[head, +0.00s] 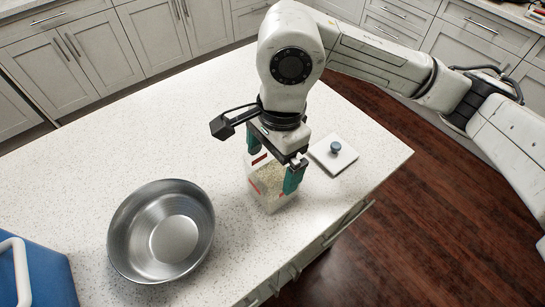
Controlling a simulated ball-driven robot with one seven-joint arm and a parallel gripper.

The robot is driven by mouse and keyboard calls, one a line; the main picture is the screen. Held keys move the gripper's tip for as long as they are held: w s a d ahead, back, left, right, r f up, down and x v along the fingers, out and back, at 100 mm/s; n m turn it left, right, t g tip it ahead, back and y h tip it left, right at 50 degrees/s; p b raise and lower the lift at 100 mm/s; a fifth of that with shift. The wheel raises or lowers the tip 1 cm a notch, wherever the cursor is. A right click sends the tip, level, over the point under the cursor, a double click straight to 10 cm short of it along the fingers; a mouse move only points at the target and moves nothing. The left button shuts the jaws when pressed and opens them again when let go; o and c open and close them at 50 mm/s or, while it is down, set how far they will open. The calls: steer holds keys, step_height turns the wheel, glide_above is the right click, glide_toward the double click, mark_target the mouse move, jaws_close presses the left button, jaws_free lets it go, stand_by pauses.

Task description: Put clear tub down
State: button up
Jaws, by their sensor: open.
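The clear tub (271,191) stands upright on the white speckled counter, right of the metal bowl. It has red marks and pale grainy contents. My gripper (273,165) is above it, pointing down, with its teal fingers open on either side of the tub's upper part. The gripper hides the top of the tub. I cannot tell whether either finger still touches the tub's wall.
A large metal bowl (162,230) sits left of the tub. A white square lid with a blue-grey knob (333,154) lies to the right, near the counter (110,160) edge. A blue container (38,277) is at the lower left. The counter's back left is clear.

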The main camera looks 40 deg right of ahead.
step_height(320, 180, up, 12)
steer(key=d+b, duration=0.1)
steer(key=b, duration=0.1)
steer(key=shift+d, duration=0.2)
